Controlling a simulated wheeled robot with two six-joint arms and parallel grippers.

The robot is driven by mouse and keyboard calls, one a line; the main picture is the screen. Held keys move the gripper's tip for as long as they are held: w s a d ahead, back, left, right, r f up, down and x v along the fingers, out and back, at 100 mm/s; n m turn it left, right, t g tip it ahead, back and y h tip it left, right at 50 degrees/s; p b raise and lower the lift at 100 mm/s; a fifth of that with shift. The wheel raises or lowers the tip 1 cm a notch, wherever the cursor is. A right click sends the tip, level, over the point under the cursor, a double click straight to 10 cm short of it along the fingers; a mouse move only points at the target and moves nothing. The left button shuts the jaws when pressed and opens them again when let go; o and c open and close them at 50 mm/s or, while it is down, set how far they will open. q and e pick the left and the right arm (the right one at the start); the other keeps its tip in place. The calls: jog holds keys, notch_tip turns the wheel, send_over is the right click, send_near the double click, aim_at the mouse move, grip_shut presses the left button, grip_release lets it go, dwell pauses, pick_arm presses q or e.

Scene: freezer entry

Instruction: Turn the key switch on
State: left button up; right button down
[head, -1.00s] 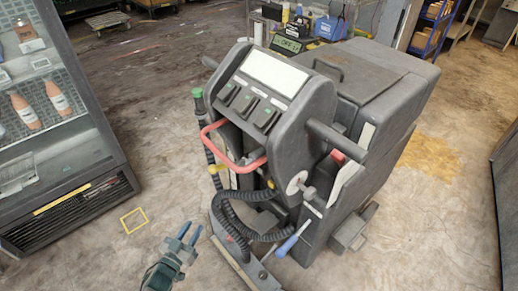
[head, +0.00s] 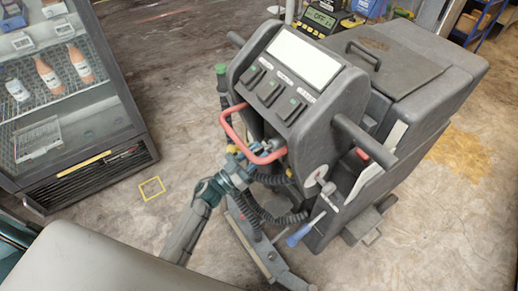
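The dark grey floor machine fills the middle, with a console that has a white panel (head: 302,57) and a row of dark switches with green marks (head: 270,92). I cannot make out the key switch for certain. A round white disc with a grey stem (head: 316,177) sits on the machine's lower right side. My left gripper (head: 266,148) is at the red loop handle (head: 236,112) under the console front. Its fingers are small and partly lost against the handle and the dark body, so I cannot tell if they are open or touching anything. My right gripper is not in view.
A black corrugated hose (head: 277,217) and a blue-handled tool (head: 303,232) are low on the machine. A grey side bar (head: 362,140) sticks out right. A glass-front cooler (head: 75,95) stands left. Bare floor with a yellow square (head: 152,188) lies between.

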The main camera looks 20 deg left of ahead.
pick_arm(q)
jog(key=shift+w+d+r, duration=0.15)
jog(key=shift+w+d, duration=0.15)
jog(key=shift+w, duration=0.1)
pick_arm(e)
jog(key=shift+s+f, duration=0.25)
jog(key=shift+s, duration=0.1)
pick_arm(q)
grip_shut()
